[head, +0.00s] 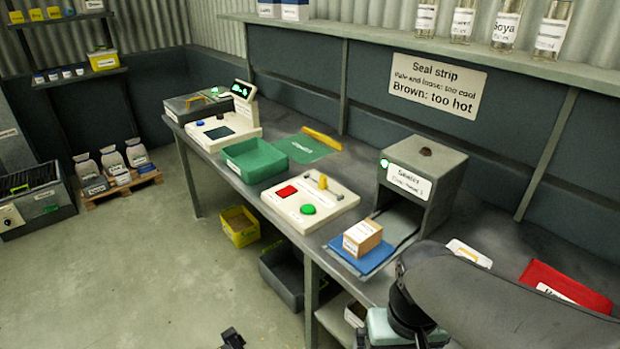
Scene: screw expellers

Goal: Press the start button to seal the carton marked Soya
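A cardboard carton (375,241) with a white label stands on a blue mat (347,262) at the mouth of the grey sealer (443,195); its label is too small to read. Left of the sealer, a cream control panel (335,205) carries a round green button (308,209), a red square (287,191) and a yellow lever-like part (323,182). Any word by the green button is unreadable. A small dark part at the bottom edge may be my gripper (232,339); its fingers cannot be made out, and it is well apart from the panel. My arm fills the lower right.
A green tray (262,172) stands left of the panel, with a scale (243,112) farther left. A red folder-like item (570,283) lies at right. Bins (239,232) stand under the bench. A jar on the shelf reads Soya (505,25). The floor at left is open.

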